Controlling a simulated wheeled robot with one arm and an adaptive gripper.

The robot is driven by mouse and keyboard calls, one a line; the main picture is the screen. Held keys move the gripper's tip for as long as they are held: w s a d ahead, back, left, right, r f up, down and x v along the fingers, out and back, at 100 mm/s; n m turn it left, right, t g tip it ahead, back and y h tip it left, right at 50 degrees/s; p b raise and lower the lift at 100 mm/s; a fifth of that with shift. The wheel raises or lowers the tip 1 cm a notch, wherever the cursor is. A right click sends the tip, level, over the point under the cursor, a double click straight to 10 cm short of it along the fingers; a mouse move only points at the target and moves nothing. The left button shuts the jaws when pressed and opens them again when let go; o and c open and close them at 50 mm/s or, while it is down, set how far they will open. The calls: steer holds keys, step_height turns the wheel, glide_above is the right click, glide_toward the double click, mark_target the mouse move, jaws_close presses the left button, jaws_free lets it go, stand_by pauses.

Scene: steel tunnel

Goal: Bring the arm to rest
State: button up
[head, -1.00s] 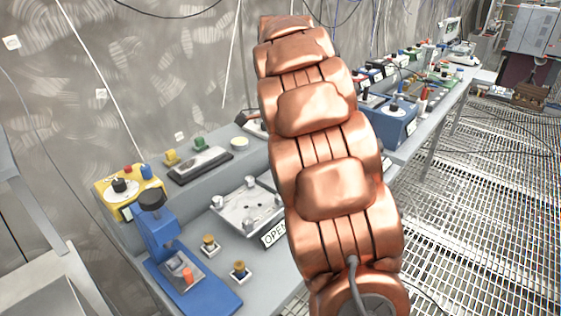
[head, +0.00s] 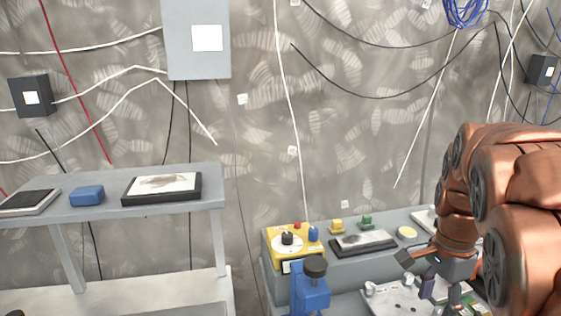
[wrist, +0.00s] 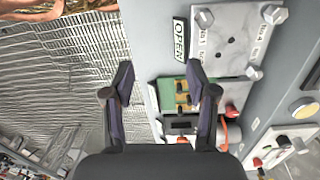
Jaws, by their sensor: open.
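My copper-coloured arm (head: 520,200) is bent at the right edge of the head view, with part of it out of frame. My gripper (head: 441,291) hangs from it, fingers pointing down over the bench. In the wrist view my gripper (wrist: 160,76) has its two dark fingers spread wide, with nothing between them. Below the fingers are the bench edge and a green board (wrist: 168,92) with brass-coloured parts. A light metal plate (wrist: 232,45) with bolts and an OPEN label (wrist: 180,38) lies beside it.
On the bench stand a yellow box (head: 290,243) with a dial, a blue stand (head: 309,290) and a dark tray (head: 362,243). A grey shelf (head: 100,205) holds a blue block (head: 87,195). In the wrist view, open grating floor (wrist: 60,75) lies left of the bench.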

steer(key=s+a+f+n+p, duration=0.1)
steer(key=s+a+n, duration=0.2)
steer(key=s+n, duration=0.2)
steer(key=s+a+f+n+p, duration=0.1)
steer(key=s+a+n, duration=0.3)
steer(key=s, duration=0.5)
steer(key=s+a+f+n+g+p, duration=0.1)
steer(key=s+a+f+n, duration=0.1)
steer(key=s+a+n, duration=0.2)
steer(key=s+n, duration=0.3)
steer(key=shift+s+a+f, duration=0.15)
steer(key=shift+a+f, duration=0.1)
steer(key=shift+f, duration=0.15)
